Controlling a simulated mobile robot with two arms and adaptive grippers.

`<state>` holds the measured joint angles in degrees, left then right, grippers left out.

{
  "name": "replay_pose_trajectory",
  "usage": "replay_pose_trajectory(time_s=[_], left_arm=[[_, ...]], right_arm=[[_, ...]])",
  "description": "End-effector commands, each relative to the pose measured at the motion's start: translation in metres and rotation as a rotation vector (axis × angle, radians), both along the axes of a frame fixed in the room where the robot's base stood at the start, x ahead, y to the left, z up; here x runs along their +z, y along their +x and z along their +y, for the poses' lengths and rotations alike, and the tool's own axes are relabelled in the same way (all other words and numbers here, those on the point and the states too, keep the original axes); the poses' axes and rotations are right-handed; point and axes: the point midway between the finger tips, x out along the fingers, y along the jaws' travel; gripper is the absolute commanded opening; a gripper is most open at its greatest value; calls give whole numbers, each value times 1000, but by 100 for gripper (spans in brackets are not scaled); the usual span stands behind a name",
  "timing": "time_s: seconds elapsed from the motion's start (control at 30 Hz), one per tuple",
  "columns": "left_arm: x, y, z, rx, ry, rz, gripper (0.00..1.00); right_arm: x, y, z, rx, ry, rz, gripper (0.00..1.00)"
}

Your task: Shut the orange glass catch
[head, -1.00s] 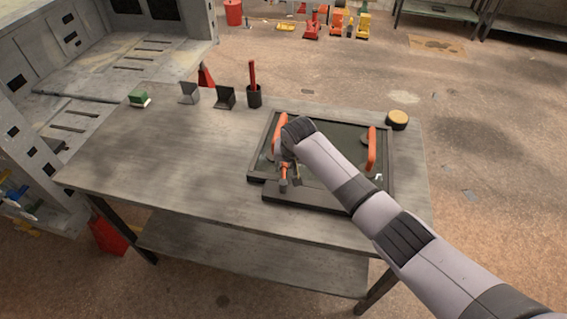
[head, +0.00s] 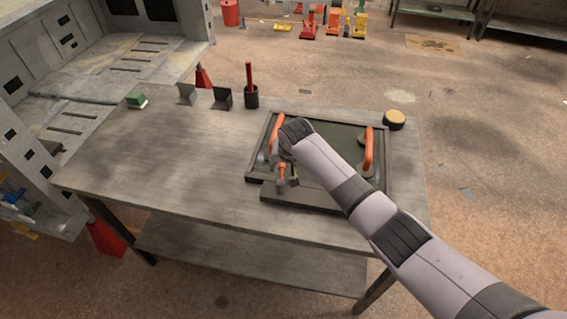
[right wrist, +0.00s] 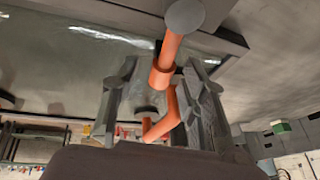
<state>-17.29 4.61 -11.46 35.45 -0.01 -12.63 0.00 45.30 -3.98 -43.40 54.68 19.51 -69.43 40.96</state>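The orange catch (head: 281,171) sits at the front left part of a dark frame (head: 250,160) that holds a glass pane (head: 342,136) on the bench. In the right wrist view the catch (right wrist: 170,55) shows as an orange rod with a grey round end and a bent lower part. My right gripper (head: 284,184) is at the catch. In the right wrist view its two fingers (right wrist: 158,105) stand apart, one on each side of the bent part, with a gap visible at the left finger. Contact at the right finger cannot be told. My left gripper is not in view.
Two orange handles, left (head: 277,136) and right (head: 369,148), rise from the pane. A yellow-topped round tin (head: 394,119) stands behind right. A dark cup with a red tool (head: 251,97), two small brackets and a green block (head: 136,98) stand at the back. The bench's left half is clear.

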Motion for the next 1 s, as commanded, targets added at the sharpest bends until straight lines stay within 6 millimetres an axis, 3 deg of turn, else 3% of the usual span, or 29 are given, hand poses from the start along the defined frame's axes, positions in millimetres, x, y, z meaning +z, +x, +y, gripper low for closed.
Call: replay_pose_trajectory(time_s=[0.37, 0.8, 1.0], left_arm=[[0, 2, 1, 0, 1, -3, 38], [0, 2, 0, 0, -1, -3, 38], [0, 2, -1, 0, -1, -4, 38]], right_arm=[[11, -5, -1, 2, 1, 0, 40], [80, -34, -12, 1, 2, -1, 40], [103, -43, -15, 0, 1, 0, 40]])
